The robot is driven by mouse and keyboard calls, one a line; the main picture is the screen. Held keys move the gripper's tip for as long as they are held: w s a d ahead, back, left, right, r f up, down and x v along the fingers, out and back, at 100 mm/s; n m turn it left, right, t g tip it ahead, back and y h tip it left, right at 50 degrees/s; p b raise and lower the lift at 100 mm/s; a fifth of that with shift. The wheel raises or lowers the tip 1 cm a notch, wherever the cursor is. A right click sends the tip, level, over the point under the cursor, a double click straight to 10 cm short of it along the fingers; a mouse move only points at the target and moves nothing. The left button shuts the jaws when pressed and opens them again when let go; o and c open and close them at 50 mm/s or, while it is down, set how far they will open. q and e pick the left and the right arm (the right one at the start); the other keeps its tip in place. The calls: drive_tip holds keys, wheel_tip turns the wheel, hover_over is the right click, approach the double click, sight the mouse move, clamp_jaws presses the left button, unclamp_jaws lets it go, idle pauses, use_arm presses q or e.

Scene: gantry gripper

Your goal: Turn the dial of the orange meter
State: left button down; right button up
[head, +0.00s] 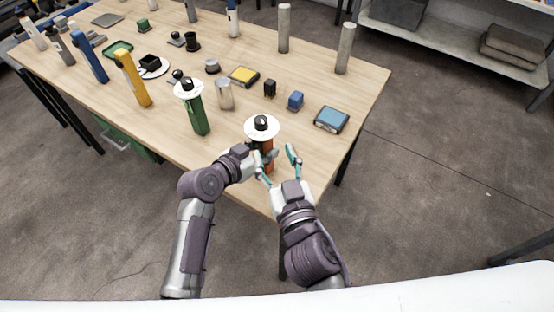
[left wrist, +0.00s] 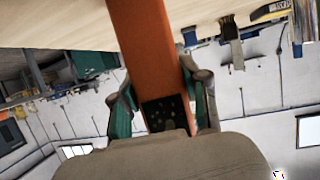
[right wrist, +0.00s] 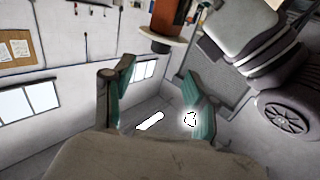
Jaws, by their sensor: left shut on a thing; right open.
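The orange meter (head: 267,146) stands upright near the table's front corner, with a white disc (head: 250,131) and a black dial knob (head: 262,122) on top. My left gripper (left wrist: 160,95) is shut on the meter's orange body (left wrist: 148,45), one teal finger on each side. My left fingers are partly hidden in the head view. My right gripper (head: 279,164) is open and empty, just in front of and right of the meter. In the right wrist view the meter's disc (right wrist: 163,36) and knob (right wrist: 160,47) show beyond the fingertips, not between them.
A green meter (head: 198,115) with a similar dial stands to the left.

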drive_tip(key=shift+s+d, duration=0.15)
drive_tip(key=shift+s, duration=0.45)
drive_tip(key=n+g+y, duration=0.6)
drive_tip(key=n+y, duration=0.2)
drive_tip(key=y, duration=0.2)
approach(266, 124)
drive_tip(key=x, duration=1.1)
drive_tip(key=shift+w, duration=0.25)
drive_tip(key=shift+a, duration=0.2)
clamp_jaws()
